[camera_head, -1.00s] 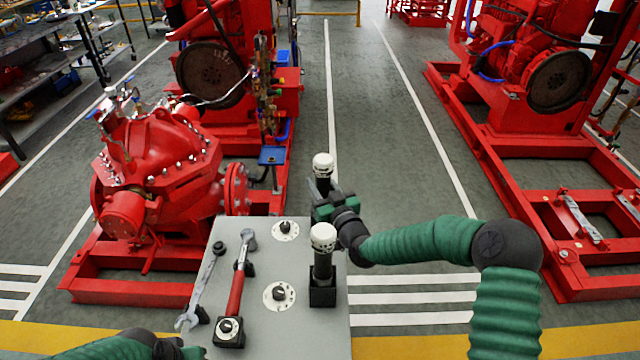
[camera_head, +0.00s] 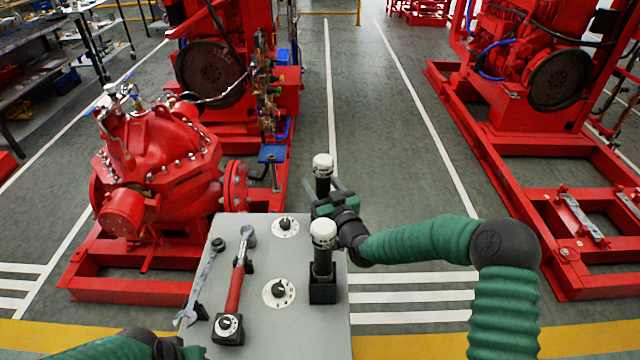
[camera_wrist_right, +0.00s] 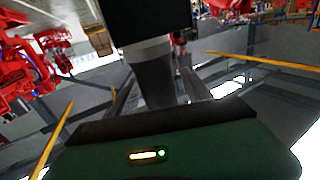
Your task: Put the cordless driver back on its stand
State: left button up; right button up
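I cannot tell whether that block is a stand. A similar white-capped tool (camera_head: 323,245) stands upright in a black holder (camera_head: 322,291) nearer me. My left gripper (camera_head: 168,347) shows only partly at the bottom edge.
The grey console (camera_head: 262,322) also carries a wrench (camera_head: 202,283), a red-handled tool (camera_head: 236,285) and two dials (camera_head: 279,292). A red pump (camera_head: 155,165) stands to the left.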

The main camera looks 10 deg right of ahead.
jog(key=shift+f, duration=0.2)
pick_arm(q)
jog(key=shift+r, duration=0.1)
pick_arm(e)
jog(key=v, duration=1.6)
jog(key=shift+s, duration=0.4)
jog(key=shift+d, duration=0.1)
